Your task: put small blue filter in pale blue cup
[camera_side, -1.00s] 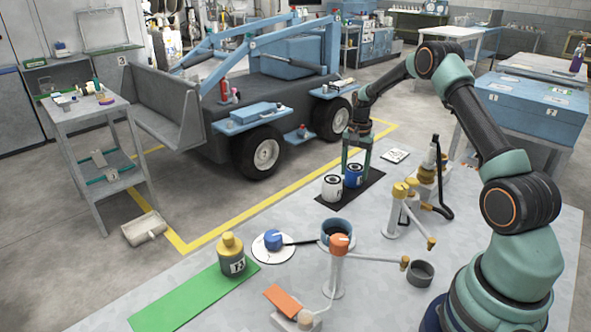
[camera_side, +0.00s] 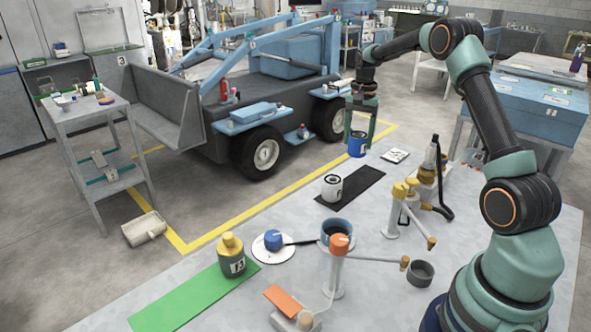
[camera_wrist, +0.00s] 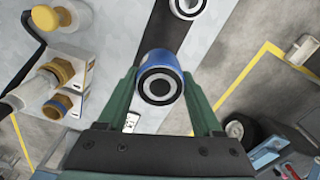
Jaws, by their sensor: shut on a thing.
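My gripper (camera_side: 360,131) is shut on the small blue filter (camera_side: 357,147) and holds it in the air above the far end of the black mat. In the wrist view the filter (camera_wrist: 161,82) sits between the two green fingers, its dark ring-shaped end with a pale centre facing the camera. A pale blue cup (camera_side: 337,230) with a dark inside stands on the bench at the middle, partly behind an orange-topped dispenser. My gripper is well beyond and above the cup.
A dark grey cup (camera_side: 420,272), a white disc with a blue knob (camera_side: 273,240) and a yellow-capped bottle (camera_side: 231,258) also stand on the bench.

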